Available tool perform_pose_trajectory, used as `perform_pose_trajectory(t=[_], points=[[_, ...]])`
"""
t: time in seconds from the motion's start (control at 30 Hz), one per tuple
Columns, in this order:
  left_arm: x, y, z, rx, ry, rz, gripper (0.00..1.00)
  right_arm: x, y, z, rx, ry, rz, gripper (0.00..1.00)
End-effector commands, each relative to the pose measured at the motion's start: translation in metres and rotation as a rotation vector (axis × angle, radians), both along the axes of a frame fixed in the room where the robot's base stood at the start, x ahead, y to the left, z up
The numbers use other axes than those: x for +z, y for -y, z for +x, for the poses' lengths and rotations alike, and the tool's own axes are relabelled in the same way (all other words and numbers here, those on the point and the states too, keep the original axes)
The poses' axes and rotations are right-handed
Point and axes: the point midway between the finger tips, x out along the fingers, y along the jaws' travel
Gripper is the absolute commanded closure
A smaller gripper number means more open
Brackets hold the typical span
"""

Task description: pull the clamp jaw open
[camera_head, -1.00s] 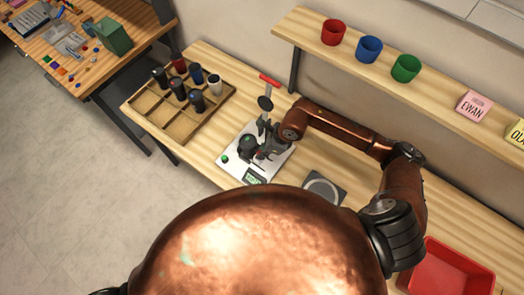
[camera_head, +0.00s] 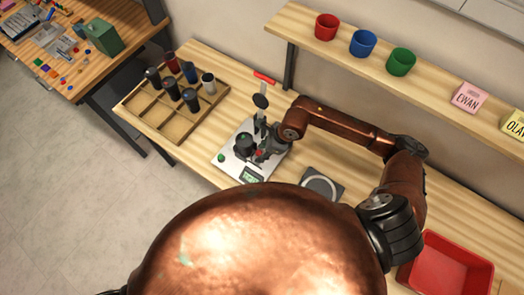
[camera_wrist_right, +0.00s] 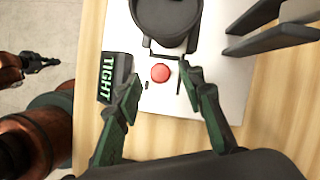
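The laser marker (camera_head: 232,165) is a pale plate on the bench, with a dark round holder (camera_head: 244,144) and a small display (camera_head: 251,175). In the right wrist view the display (camera_wrist_right: 112,78) reads TIGHT. A red round knob (camera_wrist_right: 160,72) sits beside the dark round part (camera_wrist_right: 168,20); the clamp jaw's outline is hard to make out. My right gripper (camera_wrist_right: 160,80) is open, its fingertips on either side of the knob with visible gaps. In the head view my right gripper (camera_head: 262,152) is over the plate. A dark gripper, apparently my left (camera_wrist_right: 42,62), shows small; its opening is unclear.
A wooden rack (camera_head: 180,122) with several dark cylinders is to the left. A grey pad (camera_head: 322,184) and a red tray (camera_head: 448,268) are to the right. A shelf (camera_head: 400,85) runs along the wall.

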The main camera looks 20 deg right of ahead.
Motion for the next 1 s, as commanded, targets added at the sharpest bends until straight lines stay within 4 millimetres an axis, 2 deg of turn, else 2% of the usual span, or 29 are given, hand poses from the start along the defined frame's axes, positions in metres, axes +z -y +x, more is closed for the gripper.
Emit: perform_pose_trajectory(t=[0.27, 0.7, 0.8, 1.0], points=[[0.0, -0.002, -0.002, 0.0, -0.003, 0.001, 1.0, 0.008, 0.003, -0.001, 0.0, 0.003, 0.001, 0.64], [0.0, 0.0, -0.001, 0.0, -0.001, 0.0, 1.0, 0.086, 0.031, -0.016, -0.001, 0.004, -0.002, 0.64], [0.0, 0.0, 0.0, 0.0, -0.001, 0.0, 1.0, 0.099, 0.036, -0.018, -0.002, 0.003, -0.003, 0.64], [0.0, 0.0, 0.0, 0.0, -0.001, 0.0, 1.0, 0.11, 0.04, -0.022, 0.0, 0.0, -0.001, 0.64]])
